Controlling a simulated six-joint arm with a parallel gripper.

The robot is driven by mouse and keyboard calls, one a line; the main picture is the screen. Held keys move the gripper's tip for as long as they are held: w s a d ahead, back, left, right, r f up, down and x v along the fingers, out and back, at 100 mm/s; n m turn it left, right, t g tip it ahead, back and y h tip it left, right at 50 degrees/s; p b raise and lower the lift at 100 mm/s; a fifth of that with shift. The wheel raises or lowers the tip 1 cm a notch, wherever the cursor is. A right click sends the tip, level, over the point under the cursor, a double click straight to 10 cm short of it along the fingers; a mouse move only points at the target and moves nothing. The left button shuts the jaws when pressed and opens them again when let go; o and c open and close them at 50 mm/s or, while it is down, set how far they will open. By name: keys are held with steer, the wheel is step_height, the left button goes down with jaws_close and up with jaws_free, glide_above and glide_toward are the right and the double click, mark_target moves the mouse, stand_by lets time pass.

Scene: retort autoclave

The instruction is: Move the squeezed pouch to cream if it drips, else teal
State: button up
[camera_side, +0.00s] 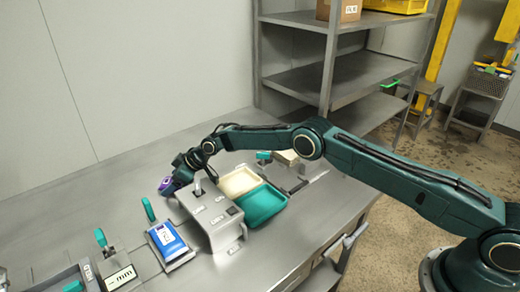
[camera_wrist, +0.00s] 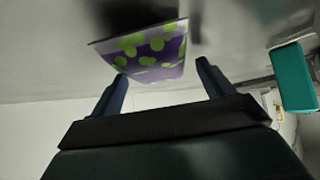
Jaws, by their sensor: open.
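A purple pouch (camera_side: 165,185) is at the far side of the grey machine, right by my gripper (camera_side: 177,177). In the wrist view the purple pouch (camera_wrist: 152,52) has green spots and lies just beyond and between the tips of my open gripper (camera_wrist: 160,82). I cannot tell whether the fingers touch it. No drip shows on it in either view. The cream tray (camera_side: 238,181) and the teal tray (camera_side: 263,205) lie side by side, right of the machine, with their visible floors empty.
The grey machine (camera_side: 222,231) stands between me and the pouch. A blue pouch (camera_side: 168,240) lies in a holder to its left, near a teal lever (camera_side: 149,209). A grey block with a gauge label (camera_side: 119,276) is farther left. The table's right front is clear.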

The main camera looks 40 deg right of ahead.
stand_by(0.3)
steer(key=c, duration=1.2)
steer(key=shift+r, duration=0.2)
step_height(320, 180, up, 20)
steer(key=shift+f, duration=0.15)
steer(key=shift+d, duration=0.1)
stand_by(0.4)
steer(key=s+d+f+m+t+h, duration=0.1)
steer(key=s+d+f+m+h, duration=0.15)
steer(key=s+d, duration=0.35)
steer(key=s+d+f+m+t+h, duration=0.1)
steer(key=s+d+f+m+h, duration=0.15)
steer(key=s+d+m, duration=0.4)
steer(key=shift+t+h, duration=0.3)
steer(key=shift+h, duration=0.4)
steer(key=s+d+f, duration=0.1)
steer(key=s+d, duration=0.3)
steer(key=s, duration=0.1)
steer(key=s+d+f, duration=0.1)
steer(key=s+d, duration=0.3)
steer(key=s, duration=0.2)
steer(key=s+d+f, duration=0.1)
steer(key=s+d, duration=0.3)
steer(key=s, duration=0.1)
steer(key=shift+s, duration=0.2)
